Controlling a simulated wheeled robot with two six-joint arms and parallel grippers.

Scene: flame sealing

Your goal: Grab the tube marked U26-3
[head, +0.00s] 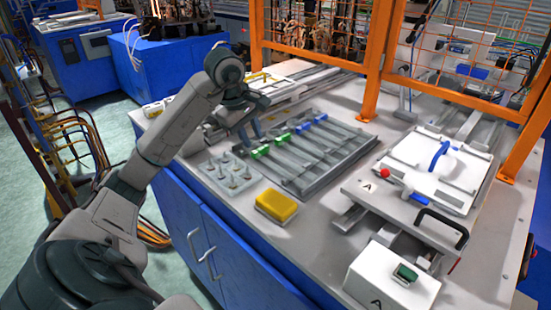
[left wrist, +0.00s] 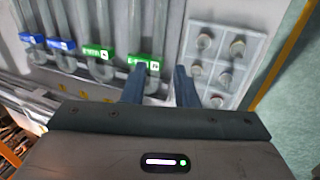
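Several U-shaped tubes lie side by side in a grey tray (head: 310,180), each with a coloured tag. Two tags are green, the near one (head: 259,152) and another (head: 282,140); two are blue (head: 303,128). In the left wrist view I see the end green tag (left wrist: 144,61), the second green tag (left wrist: 98,52) and the blue tags (left wrist: 62,44). The lettering is too small to read, so I cannot tell which is U26-3. My left gripper (head: 250,131) is open and empty above the end green tag; its fingers (left wrist: 160,85) are apart. My right gripper is not in view.
A grey plate with round pegs (head: 232,172) lies beside the tray's near end. A yellow pad (head: 276,206) sits in front. Orange guard posts (head: 384,60) rise behind.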

